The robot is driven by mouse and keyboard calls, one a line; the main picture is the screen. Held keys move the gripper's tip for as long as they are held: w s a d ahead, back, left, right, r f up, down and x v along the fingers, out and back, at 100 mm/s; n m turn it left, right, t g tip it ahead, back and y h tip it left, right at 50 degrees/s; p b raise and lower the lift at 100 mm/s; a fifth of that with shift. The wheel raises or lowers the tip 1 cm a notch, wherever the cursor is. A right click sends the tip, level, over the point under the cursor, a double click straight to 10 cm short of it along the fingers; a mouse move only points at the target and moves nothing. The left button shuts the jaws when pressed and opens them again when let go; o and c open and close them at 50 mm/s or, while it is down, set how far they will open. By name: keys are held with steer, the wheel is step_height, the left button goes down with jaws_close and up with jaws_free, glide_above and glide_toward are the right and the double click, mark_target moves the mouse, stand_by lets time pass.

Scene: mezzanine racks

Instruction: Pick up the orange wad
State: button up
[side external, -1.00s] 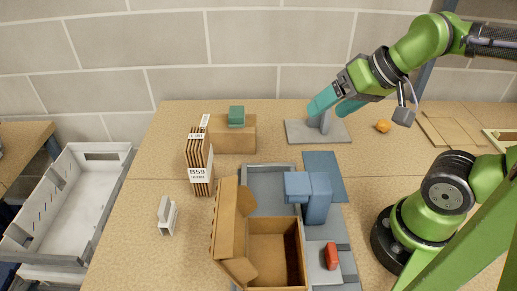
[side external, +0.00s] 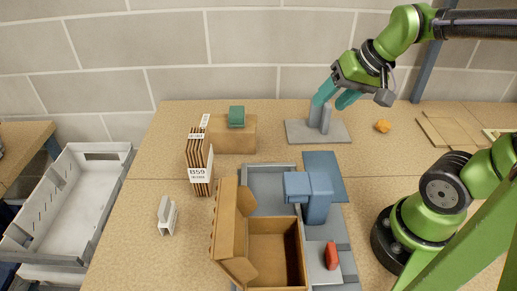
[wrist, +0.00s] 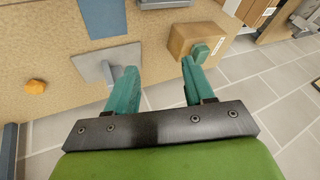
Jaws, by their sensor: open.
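The orange wad (side external: 382,126) is a small crumpled lump lying on the tan table, right of the grey stand. It also shows at the left of the wrist view (wrist: 36,86). My gripper (side external: 333,98) has teal fingers and is open and empty. It hangs above the grey stand, up and left of the wad. In the wrist view the spread fingers (wrist: 157,82) have only table and wall between them, and the wad lies well outside them to the left.
The grey stand (side external: 297,133) has an upright post under my gripper. Flat cardboard sheets (side external: 446,129) lie right of the wad. A blue-grey machine (side external: 318,200) and open carton (side external: 230,235) stand in front.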

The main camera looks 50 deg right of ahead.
steer(key=w+d+f+m+g, duration=0.1)
steer(key=w+d+m, duration=0.15)
steer(key=d, duration=0.45)
steer(key=w+d+m+g, duration=0.2)
steer(key=d+m, duration=0.1)
steer(key=d, duration=0.4)
steer(key=s+d+f+m+g+y, duration=0.1)
steer(key=s+d+f+m+g, duration=0.15)
steer(key=d+m, duration=0.5)
steer(key=s+d+f+m+g+y, duration=0.1)
steer(key=s+d+f+m, duration=0.25)
steer(key=d, duration=0.65)
steer(key=s+d+f+m+g+y, duration=0.1)
steer(key=s+d+f+m, duration=0.1)
steer(key=d+m, duration=0.55)
steer(key=m, duration=0.3)
glide_above(386, 120)
steer(key=w+d, duration=0.2)
steer(key=d, duration=0.1)
steer(key=shift+t+y, duration=0.25)
steer(key=shift+y, duration=0.05)
steer(key=f, duration=0.7)
steer(key=shift+s+a, duration=0.2)
steer(key=shift+s, duration=0.05)
steer(key=shift+s+x, duration=0.2)
steer(key=shift+x, duration=1.3)
steer(key=shift+s+x, duration=0.25)
steer(key=shift+x, duration=1.2)
steer(key=shift+d, duration=0.15)
steer(key=shift+c, duration=0.3)
